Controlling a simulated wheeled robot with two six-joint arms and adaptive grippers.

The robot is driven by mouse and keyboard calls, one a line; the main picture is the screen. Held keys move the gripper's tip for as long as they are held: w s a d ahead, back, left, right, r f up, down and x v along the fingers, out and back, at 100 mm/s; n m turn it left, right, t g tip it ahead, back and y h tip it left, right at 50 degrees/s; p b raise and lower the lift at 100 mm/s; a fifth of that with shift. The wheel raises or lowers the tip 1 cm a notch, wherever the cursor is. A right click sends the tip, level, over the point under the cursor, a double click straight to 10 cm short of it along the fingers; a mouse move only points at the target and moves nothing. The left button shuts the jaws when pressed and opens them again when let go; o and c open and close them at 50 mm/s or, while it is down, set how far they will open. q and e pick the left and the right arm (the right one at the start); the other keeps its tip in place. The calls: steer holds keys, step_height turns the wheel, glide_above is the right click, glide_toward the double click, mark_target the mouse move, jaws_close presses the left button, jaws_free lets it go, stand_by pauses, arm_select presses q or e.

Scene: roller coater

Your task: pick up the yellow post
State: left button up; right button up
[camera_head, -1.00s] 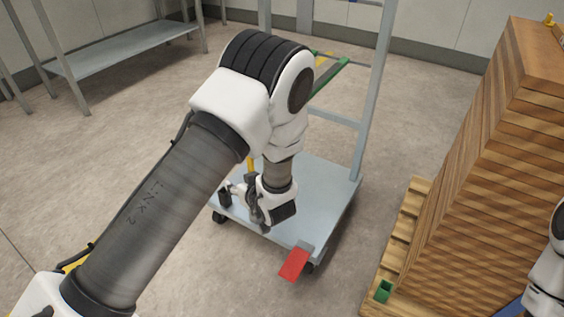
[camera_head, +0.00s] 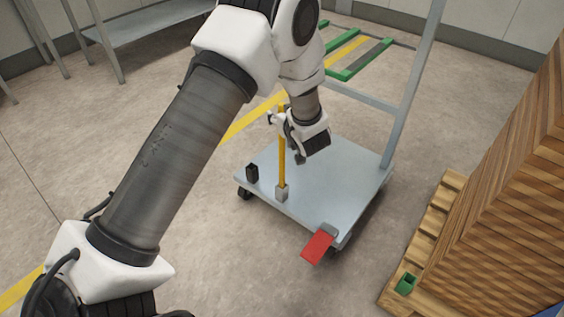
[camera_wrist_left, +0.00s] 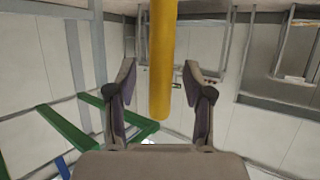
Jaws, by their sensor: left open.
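The yellow post (camera_head: 282,162) stands upright in a grey socket near the front left edge of the grey cart (camera_head: 335,190). My left gripper (camera_head: 284,137) is open at the upper part of the post. In the left wrist view, the post (camera_wrist_left: 161,60) shows between the two open fingers (camera_wrist_left: 160,80), with space on both sides, and I see no contact. Its end shows there against the wall. My right gripper is not in view.
A black block (camera_head: 252,173) and a red plate (camera_head: 318,247) are on the cart's edge. A tall stack of wooden boards (camera_head: 505,200) on a pallet stands at the right. A metal table (camera_head: 150,27) is at the back left. The floor left of the cart is clear.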

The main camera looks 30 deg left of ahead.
arm_select(q)
steer(key=shift+r, duration=0.15)
jaws_close()
